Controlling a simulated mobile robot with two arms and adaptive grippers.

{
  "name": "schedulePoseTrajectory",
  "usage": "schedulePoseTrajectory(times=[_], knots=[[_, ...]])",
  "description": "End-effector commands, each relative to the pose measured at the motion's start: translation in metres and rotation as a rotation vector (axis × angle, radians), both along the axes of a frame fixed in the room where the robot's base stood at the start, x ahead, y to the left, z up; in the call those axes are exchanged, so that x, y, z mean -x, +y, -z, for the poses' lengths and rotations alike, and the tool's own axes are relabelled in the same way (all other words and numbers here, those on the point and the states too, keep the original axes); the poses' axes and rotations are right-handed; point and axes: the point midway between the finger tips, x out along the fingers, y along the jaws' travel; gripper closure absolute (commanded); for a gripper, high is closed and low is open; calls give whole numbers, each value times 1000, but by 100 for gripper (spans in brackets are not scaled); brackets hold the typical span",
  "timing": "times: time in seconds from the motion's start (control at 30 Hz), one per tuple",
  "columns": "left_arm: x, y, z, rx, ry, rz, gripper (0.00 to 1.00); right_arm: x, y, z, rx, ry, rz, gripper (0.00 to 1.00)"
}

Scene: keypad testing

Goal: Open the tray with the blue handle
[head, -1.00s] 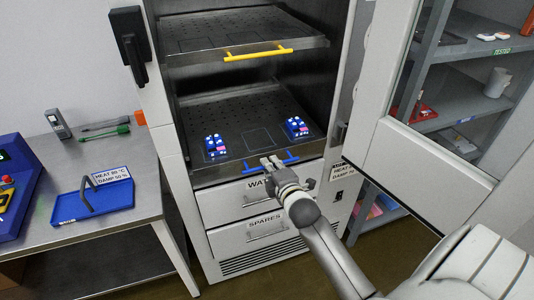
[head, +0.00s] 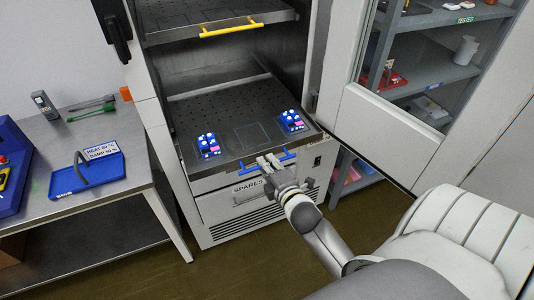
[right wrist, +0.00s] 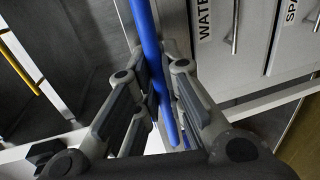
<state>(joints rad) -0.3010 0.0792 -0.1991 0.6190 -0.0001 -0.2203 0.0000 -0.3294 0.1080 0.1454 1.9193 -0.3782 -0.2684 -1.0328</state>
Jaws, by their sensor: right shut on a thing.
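The tray (head: 225,117) with the blue handle (head: 249,168) is the lower tray in the cabinet, and it sticks out past the cabinet front over the upper drawer. It carries two blue keypads, one at the left (head: 208,146) and one at the right (head: 292,121), with an empty outlined spot between them. My right gripper (head: 270,162) is shut on the middle of the handle. In the right wrist view the blue bar (right wrist: 147,35) runs between the fingers (right wrist: 152,78). My left gripper is not in view.
An upper tray with a yellow handle (head: 235,28) sits above. The cabinet door (head: 385,130) stands open at the right, before grey shelves (head: 435,70). At the left a metal table (head: 110,130) holds a blue carrier (head: 88,182) and tools. The floor in front is clear.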

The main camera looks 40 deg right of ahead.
Motion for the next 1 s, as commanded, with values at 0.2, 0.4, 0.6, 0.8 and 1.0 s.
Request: schedulePoseTrajectory(times=[0.2,0.4,0.6,0.8,1.0], knots=[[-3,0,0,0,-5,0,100,0,-1,1,0,2,2,100],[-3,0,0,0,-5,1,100,0,-1,1,0,2,1,69],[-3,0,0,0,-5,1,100,0,0,0,0,1,1,68],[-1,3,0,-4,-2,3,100,4,1,-1,0,1,0,68],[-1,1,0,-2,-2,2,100,30,7,-5,-1,3,1,68]])
